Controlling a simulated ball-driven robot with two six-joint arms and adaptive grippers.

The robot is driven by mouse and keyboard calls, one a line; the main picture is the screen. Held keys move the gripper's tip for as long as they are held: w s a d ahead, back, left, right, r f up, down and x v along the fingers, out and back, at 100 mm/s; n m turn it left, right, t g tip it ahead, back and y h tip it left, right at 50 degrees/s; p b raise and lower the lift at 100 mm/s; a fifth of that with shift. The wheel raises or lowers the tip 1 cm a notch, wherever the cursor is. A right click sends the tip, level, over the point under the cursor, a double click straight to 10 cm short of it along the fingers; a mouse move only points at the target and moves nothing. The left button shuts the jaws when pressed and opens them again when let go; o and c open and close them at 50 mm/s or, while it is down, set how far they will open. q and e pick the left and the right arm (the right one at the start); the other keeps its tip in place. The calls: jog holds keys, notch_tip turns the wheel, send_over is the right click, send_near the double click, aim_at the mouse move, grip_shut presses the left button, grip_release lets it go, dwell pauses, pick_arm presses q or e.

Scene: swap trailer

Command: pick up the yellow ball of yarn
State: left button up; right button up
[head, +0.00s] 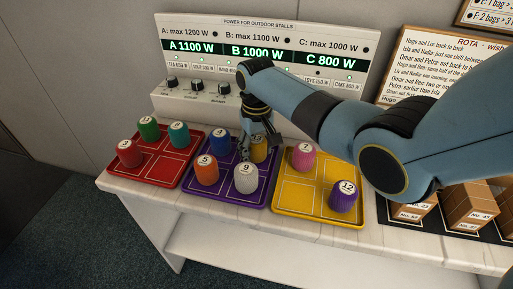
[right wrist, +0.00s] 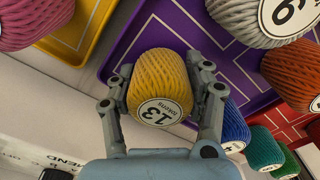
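The yellow ball of yarn (head: 259,152) stands at the back right of the purple tray (head: 221,186), partly hidden by my right gripper (head: 258,135). In the right wrist view the yellow ball of yarn (right wrist: 160,80) bears the label 13 tokens. There, the two fingers of my right gripper (right wrist: 162,68) lie on either side of it, very close to its sides. I cannot tell whether they press on it or whether it is off the tray. My left gripper is not in view.
The purple tray also holds blue, orange (head: 206,170) and white (head: 246,178) yarn balls close by. A red tray (head: 160,170) stands left, a yellow tray (head: 310,203) right, both with yarn balls. A power panel (head: 262,55) stands behind; small boxes (head: 467,207) stand right.

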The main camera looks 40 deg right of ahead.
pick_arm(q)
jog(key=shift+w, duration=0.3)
pick_arm(e)
jog(key=shift+c, duration=0.6)
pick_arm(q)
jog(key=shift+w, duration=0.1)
pick_arm(e)
jog(key=shift+r, duration=0.1)
